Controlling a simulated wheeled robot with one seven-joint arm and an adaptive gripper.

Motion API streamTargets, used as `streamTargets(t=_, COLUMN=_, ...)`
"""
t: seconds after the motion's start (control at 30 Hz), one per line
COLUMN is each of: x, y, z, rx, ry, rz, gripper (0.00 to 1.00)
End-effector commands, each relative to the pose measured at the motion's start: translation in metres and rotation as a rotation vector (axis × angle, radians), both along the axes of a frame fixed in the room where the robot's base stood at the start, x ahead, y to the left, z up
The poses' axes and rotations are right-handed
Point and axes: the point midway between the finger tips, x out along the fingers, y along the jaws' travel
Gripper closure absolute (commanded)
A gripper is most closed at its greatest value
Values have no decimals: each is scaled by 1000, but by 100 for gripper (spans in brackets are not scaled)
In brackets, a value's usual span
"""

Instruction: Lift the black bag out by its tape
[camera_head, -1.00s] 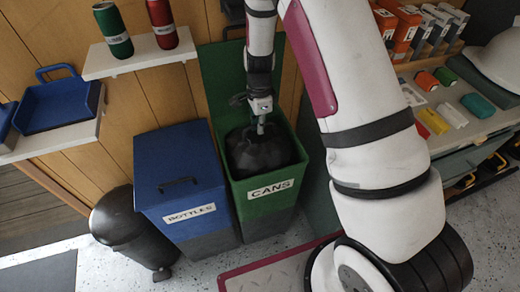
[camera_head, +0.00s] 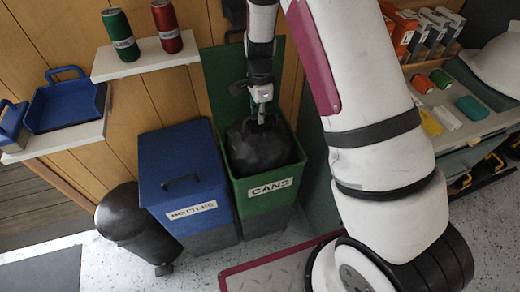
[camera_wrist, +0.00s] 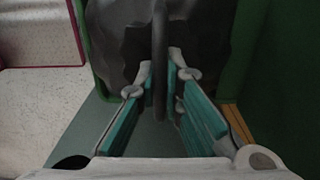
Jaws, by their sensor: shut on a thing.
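The black bag (camera_head: 258,152) sits in the open green bin (camera_head: 238,195) labelled CANS, its top bulging near the rim. My gripper (camera_head: 262,118) is just above the bag, pointing down. In the wrist view the dark tape (camera_wrist: 160,50) stands as a narrow strip between the fingertips of my gripper (camera_wrist: 160,82), with the bag (camera_wrist: 115,45) behind it. The fingers are shut on the tape. The lower part of the bag is hidden by the bin walls.
A closed blue bin (camera_head: 180,170) labelled BOTTLES stands directly left of the green bin. The green bin's raised lid (camera_head: 222,85) is behind the gripper. A dark pedal bin (camera_head: 125,215) stands further left. A shelf (camera_head: 145,58) with two cans is above.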

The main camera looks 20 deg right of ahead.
Motion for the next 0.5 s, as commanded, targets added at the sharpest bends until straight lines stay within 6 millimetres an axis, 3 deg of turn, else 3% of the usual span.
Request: streamTargets(t=0.5, x=0, y=0, z=27, rx=0, ry=-3, rz=0, gripper=100)
